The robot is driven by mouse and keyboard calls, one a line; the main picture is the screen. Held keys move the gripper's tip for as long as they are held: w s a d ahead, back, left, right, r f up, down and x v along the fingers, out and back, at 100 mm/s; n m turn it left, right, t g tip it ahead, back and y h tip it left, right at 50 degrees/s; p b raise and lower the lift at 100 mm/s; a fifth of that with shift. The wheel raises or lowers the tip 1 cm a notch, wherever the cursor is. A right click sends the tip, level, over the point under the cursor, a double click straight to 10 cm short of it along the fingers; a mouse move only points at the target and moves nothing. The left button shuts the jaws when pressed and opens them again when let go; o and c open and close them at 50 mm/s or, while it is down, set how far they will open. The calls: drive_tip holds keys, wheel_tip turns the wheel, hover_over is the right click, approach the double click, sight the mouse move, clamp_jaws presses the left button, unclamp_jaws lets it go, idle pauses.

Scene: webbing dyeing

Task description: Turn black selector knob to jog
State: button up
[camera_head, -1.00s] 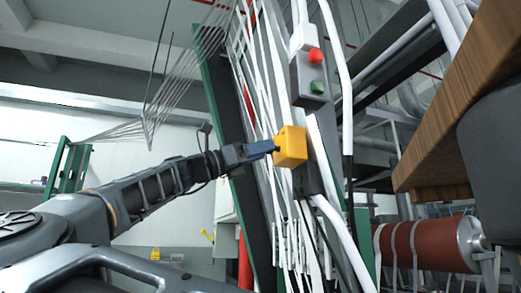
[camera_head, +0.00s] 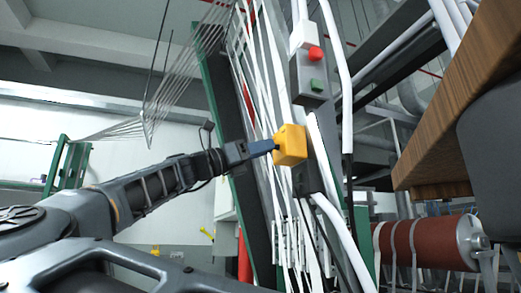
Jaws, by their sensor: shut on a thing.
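A yellow box (camera_head: 291,145) is mounted on the machine's upright, below a grey control box (camera_head: 309,78). My arm reaches in from the lower left. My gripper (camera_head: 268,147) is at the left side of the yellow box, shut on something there. The black selector knob is not clearly visible; the fingers cover the spot where they meet the box. I cannot read any jog marking or tell the knob's angle.
The control box carries a red button (camera_head: 315,53) and a green button (camera_head: 317,85). White pipes and webbing strands run close around the yellow box. A wooden board (camera_head: 455,95) juts in at right, above a red-brown roller (camera_head: 430,243).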

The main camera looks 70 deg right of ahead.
drive_tip(key=shift+n+t+h, duration=0.3)
drive_tip(key=shift+n, duration=0.1)
drive_tip(key=shift+s+a+r+n+t+h+p, duration=0.15)
drive_tip(key=shift+n+t+p, duration=1.5)
drive_tip(key=shift+n, duration=1.9)
drive_tip(key=shift+s+a+r+n+t+h+p, duration=0.1)
drive_tip(key=shift+r+n+t+h+p, duration=0.15)
drive_tip(key=shift+n+t+p, duration=2.4)
drive_tip(key=shift+s+a+r+n+h+p, duration=0.15)
drive_tip(key=shift+n+p, duration=1.1)
drive_tip(key=shift+n, duration=3.25)
drive_tip(key=o, duration=1)
drive_tip(key=shift+o, duration=0.2)
drive_tip(key=shift+w, duration=0.1)
